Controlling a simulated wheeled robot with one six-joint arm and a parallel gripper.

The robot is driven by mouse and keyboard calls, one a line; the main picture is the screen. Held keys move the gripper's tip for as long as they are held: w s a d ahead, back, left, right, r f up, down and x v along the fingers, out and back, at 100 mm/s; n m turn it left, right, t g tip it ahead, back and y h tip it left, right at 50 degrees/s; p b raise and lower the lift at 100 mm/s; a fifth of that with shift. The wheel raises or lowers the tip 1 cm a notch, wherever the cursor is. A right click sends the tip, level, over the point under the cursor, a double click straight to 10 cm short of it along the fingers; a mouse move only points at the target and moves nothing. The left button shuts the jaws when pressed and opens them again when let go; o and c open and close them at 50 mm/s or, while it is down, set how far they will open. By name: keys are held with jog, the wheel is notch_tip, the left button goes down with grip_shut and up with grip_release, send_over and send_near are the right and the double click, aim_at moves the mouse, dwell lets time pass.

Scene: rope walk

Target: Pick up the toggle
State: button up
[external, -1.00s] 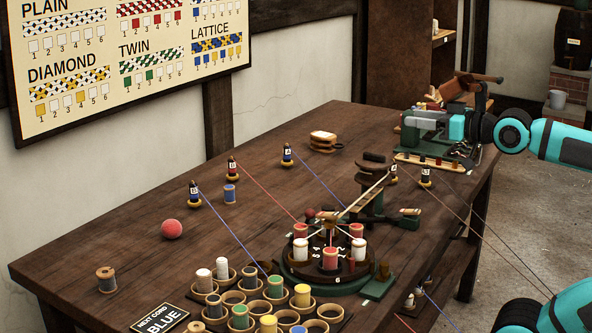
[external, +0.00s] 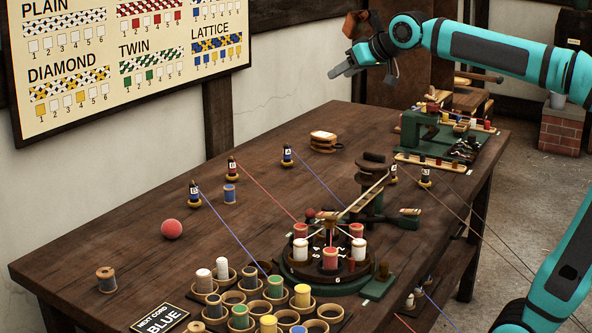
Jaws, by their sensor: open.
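My gripper (external: 368,72) is open, high above the back of the bench, with its fingers pointing left and down. Nothing clearly shows between the fingers. I cannot tell for sure which small part is the toggle. Several small pieces sit on and around the green stand (external: 412,132) at the bench's far right end, below and to the right of my gripper.
The round braiding stand (external: 300,275) with red and white spools stands at the front. Taut cords run across the bench (external: 130,240) from small weighted bobbins. Spool cups (external: 275,288), a red ball (external: 172,229) and a sign (external: 160,318) are at the front left.

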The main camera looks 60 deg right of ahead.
jog(key=w+d+f+m+g, duration=0.1)
jog(key=w+d+f+g, duration=0.2)
jog(key=w, duration=0.5)
jog(key=w+d+m+g, duration=0.1)
jog(key=w+d+g, duration=0.1)
jog(key=w+d, duration=0.5)
jog(key=m+g+y, duration=0.1)
jog(key=m+g, duration=0.2)
jog(key=g, duration=0.3)
send_over(287, 146)
notch_tip(287, 146, down, 13)
notch_tip(287, 146, down, 11)
jog(key=shift+s+a+f, duration=0.1)
jog(key=shift+s+a, duration=0.05)
jog(key=shift+w+d+f, duration=0.1)
jog(key=shift+f, duration=1.25)
jog(key=shift+w+d+f, duration=0.1)
jog(key=shift+f, duration=1.2)
grip_shut()
